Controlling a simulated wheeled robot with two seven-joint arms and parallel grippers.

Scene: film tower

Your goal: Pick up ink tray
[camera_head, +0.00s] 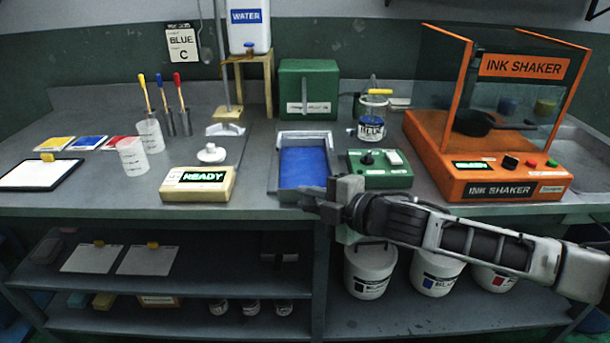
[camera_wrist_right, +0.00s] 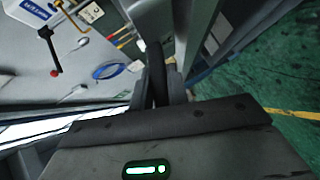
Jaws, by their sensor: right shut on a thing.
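The ink tray (camera_head: 306,138) is a grey rectangular tray with blue ink in it. It sits on the middle of the workbench in the head view, near the front edge. My right gripper (camera_head: 312,199) is at the tray's near end and is shut on its front rim. The gripper hides part of that near edge. In the right wrist view the dark fingers (camera_wrist_right: 160,88) are close together, and what lies between them is hard to make out. My left gripper is not in view.
A green scale-like box (camera_head: 379,178) stands close to the tray's right, with a jar (camera_head: 372,128) behind it. A READY box (camera_head: 198,185) is to the left. The orange ink shaker (camera_head: 487,178) fills the right. A green case (camera_head: 308,90) stands behind the tray.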

